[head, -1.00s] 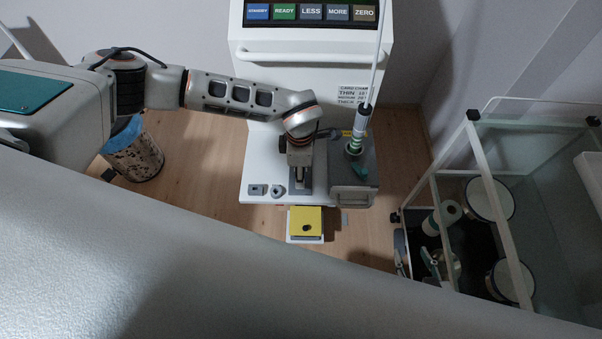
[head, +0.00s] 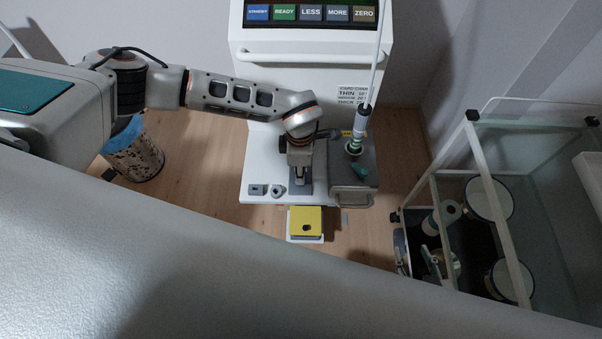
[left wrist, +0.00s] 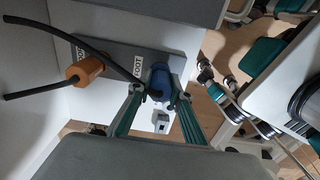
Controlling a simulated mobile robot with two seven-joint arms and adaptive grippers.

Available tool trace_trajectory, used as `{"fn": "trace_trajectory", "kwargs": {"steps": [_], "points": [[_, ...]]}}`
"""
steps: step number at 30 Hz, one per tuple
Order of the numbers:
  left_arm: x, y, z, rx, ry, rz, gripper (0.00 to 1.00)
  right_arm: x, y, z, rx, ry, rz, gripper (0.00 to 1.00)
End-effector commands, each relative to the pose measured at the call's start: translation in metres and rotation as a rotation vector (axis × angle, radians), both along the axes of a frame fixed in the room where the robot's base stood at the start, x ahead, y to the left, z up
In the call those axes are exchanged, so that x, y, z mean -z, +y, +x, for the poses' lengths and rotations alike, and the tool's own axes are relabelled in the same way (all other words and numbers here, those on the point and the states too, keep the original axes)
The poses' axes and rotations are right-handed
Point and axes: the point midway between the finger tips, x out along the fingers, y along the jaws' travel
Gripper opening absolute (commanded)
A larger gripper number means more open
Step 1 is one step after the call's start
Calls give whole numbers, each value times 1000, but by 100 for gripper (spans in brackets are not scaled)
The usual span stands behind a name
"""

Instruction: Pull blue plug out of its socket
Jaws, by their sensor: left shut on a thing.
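In the left wrist view, the blue plug (left wrist: 160,76) is between the fingertips of my left gripper (left wrist: 158,93), which is shut on it. A black cord runs from the plug to the upper left. Behind the plug is a dark grey panel (left wrist: 118,58) with white labels, one reading FOOT. The plug overlaps the panel's edge, and the socket is hidden, so I cannot tell how deep the plug sits.
An orange plug (left wrist: 87,71) with a black cord sits left of the blue one. A small grey block (left wrist: 161,122) is below it. The white machine (head: 310,65), a speckled bin (head: 140,158) and a glass-sided cart (head: 535,170) stand around. A grey surface (head: 150,270) fills the foreground.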

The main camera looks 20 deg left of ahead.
Motion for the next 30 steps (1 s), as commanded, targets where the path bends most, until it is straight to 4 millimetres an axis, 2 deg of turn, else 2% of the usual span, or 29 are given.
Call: {"fn": "trace_trajectory", "kwargs": {"steps": [30], "points": [[-39,0,1,0,-2,0,0,-33,0,5,0,-13,-1,40]]}}
